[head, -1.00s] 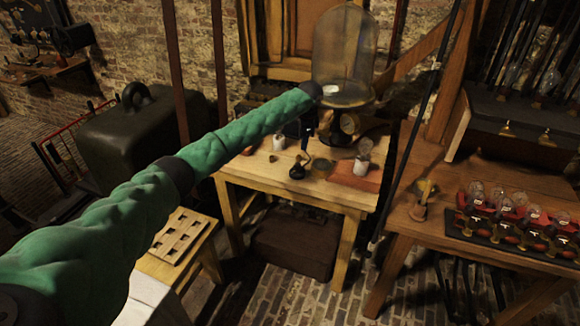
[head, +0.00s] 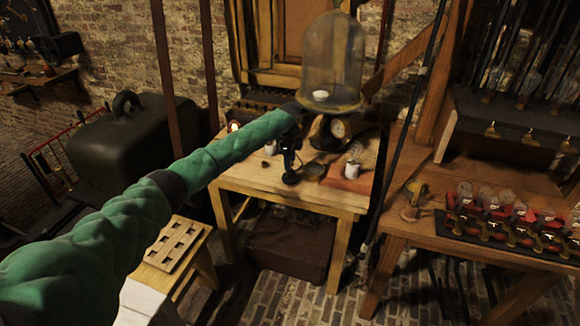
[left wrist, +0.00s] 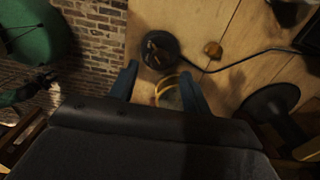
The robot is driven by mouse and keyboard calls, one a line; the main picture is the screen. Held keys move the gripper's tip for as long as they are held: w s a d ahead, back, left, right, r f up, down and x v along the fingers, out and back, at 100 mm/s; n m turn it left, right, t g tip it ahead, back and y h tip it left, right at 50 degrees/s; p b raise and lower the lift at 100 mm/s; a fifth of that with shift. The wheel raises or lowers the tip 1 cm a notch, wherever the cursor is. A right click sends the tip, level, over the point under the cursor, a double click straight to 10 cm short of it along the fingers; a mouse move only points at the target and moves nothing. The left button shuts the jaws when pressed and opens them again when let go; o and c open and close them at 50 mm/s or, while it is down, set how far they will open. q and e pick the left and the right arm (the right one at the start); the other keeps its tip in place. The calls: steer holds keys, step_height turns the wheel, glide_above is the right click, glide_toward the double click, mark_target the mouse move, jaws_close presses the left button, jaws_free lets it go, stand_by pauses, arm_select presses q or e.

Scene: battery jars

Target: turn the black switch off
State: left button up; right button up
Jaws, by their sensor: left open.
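A round black piece (left wrist: 160,50), which looks like the black switch, sits on the wooden table near its edge in the left wrist view, with a dark cable running off to the right. It also shows as a dark round shape in the head view (head: 291,179). My left gripper (left wrist: 157,73) is open and empty; its two blue fingers point toward the switch. In the head view the gripper (head: 289,150) hangs down over the switch and partly hides it. Touching or apart, I cannot tell. The switch's lever position is too small to tell. My right gripper is out of view.
A brown knob (left wrist: 212,49) lies beside the switch. A brass-rimmed dish (left wrist: 172,88) sits close to the fingers. A bench with bulbs (head: 480,180) is at right.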

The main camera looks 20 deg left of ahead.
mark_target(290, 173)
arm_select(q)
steer(key=shift+f+p, duration=0.55)
steer(key=shift+f, duration=1.55)
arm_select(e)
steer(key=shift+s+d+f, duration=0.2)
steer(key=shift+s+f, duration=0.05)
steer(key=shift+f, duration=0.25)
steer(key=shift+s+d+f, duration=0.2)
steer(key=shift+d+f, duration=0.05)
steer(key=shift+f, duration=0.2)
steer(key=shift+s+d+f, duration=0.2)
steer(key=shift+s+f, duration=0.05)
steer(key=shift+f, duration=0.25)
arm_select(q)
steer(key=c, duration=1)
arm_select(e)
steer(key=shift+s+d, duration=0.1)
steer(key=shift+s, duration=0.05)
